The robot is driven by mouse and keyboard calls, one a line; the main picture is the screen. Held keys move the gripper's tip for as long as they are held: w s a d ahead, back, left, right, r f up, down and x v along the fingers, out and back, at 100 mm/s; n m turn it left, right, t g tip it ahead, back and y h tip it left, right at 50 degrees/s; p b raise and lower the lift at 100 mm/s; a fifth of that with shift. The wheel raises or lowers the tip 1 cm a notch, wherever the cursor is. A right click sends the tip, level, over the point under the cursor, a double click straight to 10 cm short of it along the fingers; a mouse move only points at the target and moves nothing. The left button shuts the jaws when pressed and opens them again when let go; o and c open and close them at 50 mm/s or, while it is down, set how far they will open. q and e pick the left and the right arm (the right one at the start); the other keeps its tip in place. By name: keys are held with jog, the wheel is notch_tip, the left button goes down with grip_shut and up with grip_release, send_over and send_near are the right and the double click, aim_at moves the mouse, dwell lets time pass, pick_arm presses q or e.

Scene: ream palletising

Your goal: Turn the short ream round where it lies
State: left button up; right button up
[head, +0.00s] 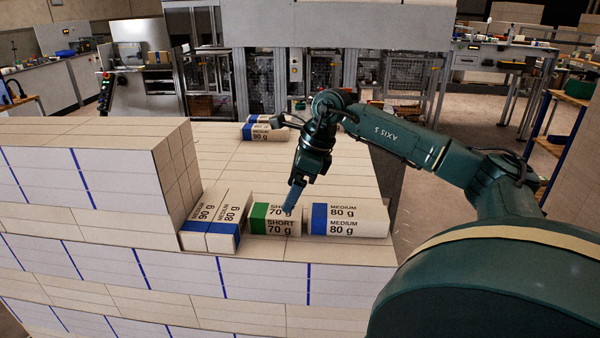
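The short ream (277,226) lies on the front ledge of the stack, white with a green left end and the print "SHORT 70 g" on its top and front. My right gripper (291,205) comes down from above, its blue fingertips over the right part of the short ream's top. They overlap the ream in the picture; I cannot tell whether they touch it or how far apart they are. The fingers hide a little of the top print. My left gripper is not in view.
A medium 80 g ream (355,222) lies close on the right. Medium 90 g (205,215) and 80 g (230,217) reams lie on the left, beside a higher block of reams (90,180). Another 90 g ream (262,133) lies further back. The layer between is flat and clear.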

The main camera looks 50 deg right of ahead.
aim_at(279, 210)
jog(key=x, duration=0.7)
jog(key=shift+w+f+p, duration=0.1)
jog(key=shift+p, duration=0.2)
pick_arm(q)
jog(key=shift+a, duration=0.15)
pick_arm(e)
jog(key=shift+w+a+f, duration=0.15)
jog(key=shift+f, duration=0.4)
jog(key=shift+c, duration=0.4)
jog(key=c, duration=1)
jog(key=shift+r, duration=0.1)
jog(key=shift+c, duration=0.7)
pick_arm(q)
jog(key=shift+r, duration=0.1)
pick_arm(e)
jog(key=shift+r, duration=0.15)
jog(key=m+t+h, duration=0.1)
jog(key=m, duration=0.2)
jog(key=shift+a+m, duration=0.15)
jog(key=shift+m, duration=0.25)
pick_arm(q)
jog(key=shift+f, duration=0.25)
pick_arm(e)
jog(key=shift+m+h, duration=0.5)
jog(key=shift+m, duration=0.6)
